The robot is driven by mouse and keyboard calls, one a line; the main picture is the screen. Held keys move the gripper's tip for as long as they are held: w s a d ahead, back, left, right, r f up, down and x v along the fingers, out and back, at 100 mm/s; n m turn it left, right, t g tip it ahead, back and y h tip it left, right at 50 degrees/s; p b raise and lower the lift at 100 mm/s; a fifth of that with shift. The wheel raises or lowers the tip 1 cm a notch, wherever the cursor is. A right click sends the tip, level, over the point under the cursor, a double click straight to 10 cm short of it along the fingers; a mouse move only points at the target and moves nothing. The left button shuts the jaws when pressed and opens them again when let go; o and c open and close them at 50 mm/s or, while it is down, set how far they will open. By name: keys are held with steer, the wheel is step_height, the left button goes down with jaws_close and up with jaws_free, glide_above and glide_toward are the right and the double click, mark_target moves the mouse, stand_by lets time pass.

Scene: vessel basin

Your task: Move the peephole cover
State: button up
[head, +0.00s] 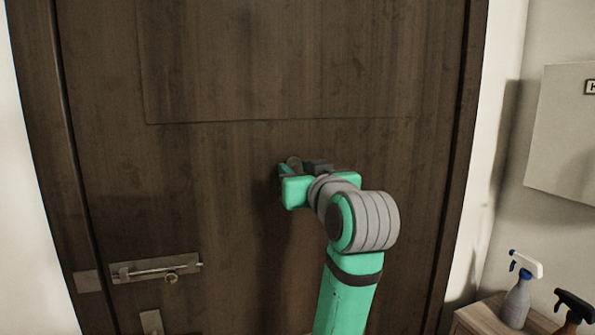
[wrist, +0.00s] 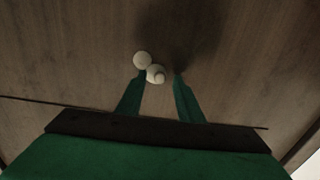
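The peephole cover shows in the wrist view as a plain pale round disc (wrist: 142,60) on the dark wooden door. A second pale round piece (wrist: 156,74), likely the peephole, overlaps its lower right edge. My gripper (wrist: 159,76) is open, with its green fingers pointing at the door on either side of the second piece. The left fingertip is close to both pieces; I cannot tell whether it touches. A gap shows at the right finger. In the head view, my gripper (head: 287,168) is at the door, and a small brassy round piece (head: 294,163) shows beside it, partly hidden.
The door (head: 220,70) fills most of the head view and looks closed. A metal slide bolt (head: 155,268) is at its lower left. At the lower right, a wooden cabinet (head: 490,317) holds a grey spray bottle (head: 516,303) and a dark-topped one (head: 573,305).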

steer(key=shift+c, duration=0.4)
jaws_close()
steer(key=shift+w+d+f+n, duration=0.15)
steer(key=shift+d+f+n, duration=0.3)
steer(key=shift+n, duration=2.1)
steer(key=shift+w+d+f+n, duration=0.15)
steer(key=shift+d+f+n, duration=0.35)
steer(key=shift+n, duration=2.1)
steer(key=shift+w+d+f+n, duration=0.15)
steer(key=shift+d+f+n, duration=0.3)
steer(key=shift+n, duration=2.1)
